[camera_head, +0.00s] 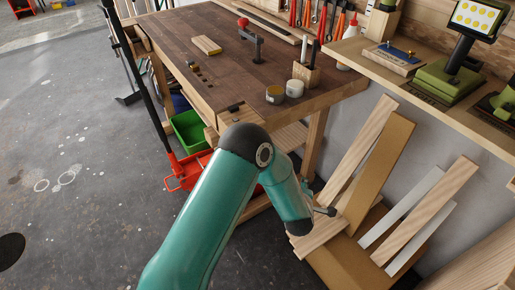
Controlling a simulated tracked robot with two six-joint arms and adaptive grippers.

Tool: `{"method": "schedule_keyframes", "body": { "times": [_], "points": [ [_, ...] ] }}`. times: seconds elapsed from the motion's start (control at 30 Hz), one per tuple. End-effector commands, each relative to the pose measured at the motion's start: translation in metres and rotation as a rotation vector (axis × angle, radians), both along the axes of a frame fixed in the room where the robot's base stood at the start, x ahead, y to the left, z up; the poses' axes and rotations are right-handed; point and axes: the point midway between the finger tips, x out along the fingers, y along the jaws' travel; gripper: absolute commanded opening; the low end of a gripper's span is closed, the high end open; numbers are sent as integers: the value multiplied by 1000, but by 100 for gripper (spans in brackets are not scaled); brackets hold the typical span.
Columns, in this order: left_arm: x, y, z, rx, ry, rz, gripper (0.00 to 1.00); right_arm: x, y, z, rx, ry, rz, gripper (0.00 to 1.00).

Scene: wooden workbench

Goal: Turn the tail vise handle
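The wooden workbench (205,37) stands at the back, its near end towards me. A wooden vise block (236,112) with dark metal on top sits at that near end. One teal arm of mine rises from the bottom and bends down to the right in front of the bench end, covering much of it. A short dark rod with a round knob (331,211) sticks out beside the arm's lower end; I cannot tell whether it is the tail vise handle. No gripper fingers show, and contact with the handle cannot be seen.
Two small tins (275,94) (295,88) and a wooden tool block (307,73) stand on the bench. Boards (378,165) lean at right below a shelf (440,100). Floor at left is open.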

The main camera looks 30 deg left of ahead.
Motion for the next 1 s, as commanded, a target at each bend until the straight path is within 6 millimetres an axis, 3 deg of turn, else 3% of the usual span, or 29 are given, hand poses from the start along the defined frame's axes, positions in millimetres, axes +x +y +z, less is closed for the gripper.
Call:
{"method": "schedule_keyframes", "body": {
  "times": [0.03,0.07,0.17,0.3,0.43,0.63,0.77,1.0],
  "points": [
    [25,6,12,-83,-182,187,41,0,0,-24,0,0,0,60],
    [35,11,26,-139,-293,299,41,0,0,-30,0,0,0,60],
    [45,24,70,-334,-673,634,41,0,0,-50,0,0,0,60],
    [22,24,115,-568,-1154,969,41,0,0,-73,0,0,0,60],
    [-8,13,135,-700,-1475,1151,41,0,0,-86,0,0,0,60],
    [-33,2,146,-772,-1698,1256,41,0,0,-94,0,0,0,60],
    [-34,2,146,-778,-1717,1263,41,0,0,-103,0,0,0,60],
    [-30,6,141,-783,-1714,1262,41,0,0,-135,0,0,0,60]
  ]
}}
